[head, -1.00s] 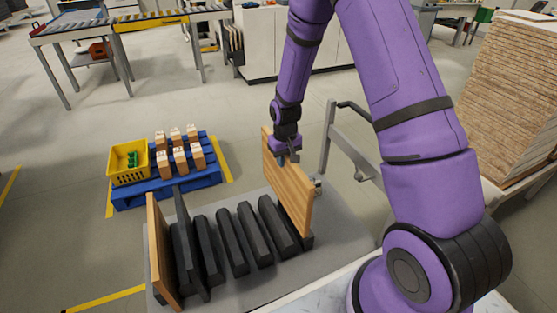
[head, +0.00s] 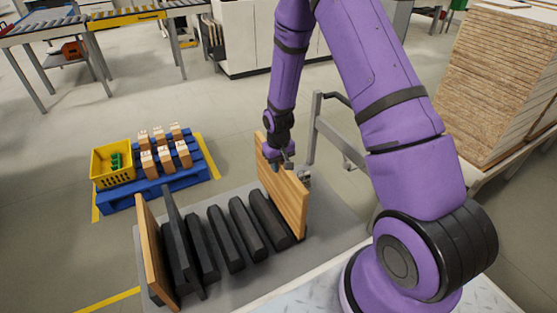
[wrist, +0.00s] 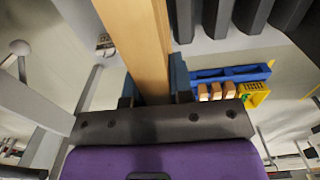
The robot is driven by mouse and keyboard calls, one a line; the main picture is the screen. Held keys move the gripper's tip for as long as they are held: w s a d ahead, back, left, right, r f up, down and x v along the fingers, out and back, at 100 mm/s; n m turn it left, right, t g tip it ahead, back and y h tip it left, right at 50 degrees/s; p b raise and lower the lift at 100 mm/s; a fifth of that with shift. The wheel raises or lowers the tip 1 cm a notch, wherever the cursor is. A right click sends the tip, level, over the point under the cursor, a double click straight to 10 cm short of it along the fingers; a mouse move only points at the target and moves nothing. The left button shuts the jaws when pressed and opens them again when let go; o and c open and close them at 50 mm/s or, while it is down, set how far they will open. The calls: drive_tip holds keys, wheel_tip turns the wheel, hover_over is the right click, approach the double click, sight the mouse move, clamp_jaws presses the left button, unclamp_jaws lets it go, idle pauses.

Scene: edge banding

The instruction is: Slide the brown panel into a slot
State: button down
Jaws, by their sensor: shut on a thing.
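My gripper (head: 284,163) is shut on the top edge of a brown panel (head: 288,198), with a finger on either side of it. The panel stands upright at the right end of a rack of dark, sloped dividers (head: 226,238). It is beside the rightmost dividers; I cannot tell whether its lower edge is seated in a slot. In the wrist view the brown panel (wrist: 138,40) runs away from between the dark fingers (wrist: 153,92). A second brown panel (head: 150,245) stands at the rack's left end, with a thin dark panel (head: 178,235) near it.
The rack stands on a grey platform (head: 335,228). A grey metal handle frame (head: 318,125) rises behind the held panel. A blue pallet (head: 150,187) with several small boxes and a yellow basket (head: 112,165) lies at the left. Stacked boards (head: 492,85) stand at the right.

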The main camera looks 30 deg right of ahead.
sight(278, 182)
drive_tip(key=shift+f, duration=4.25)
drive_tip(key=c, duration=0.9)
unclamp_jaws()
drive_tip(key=shift+r, duration=0.1)
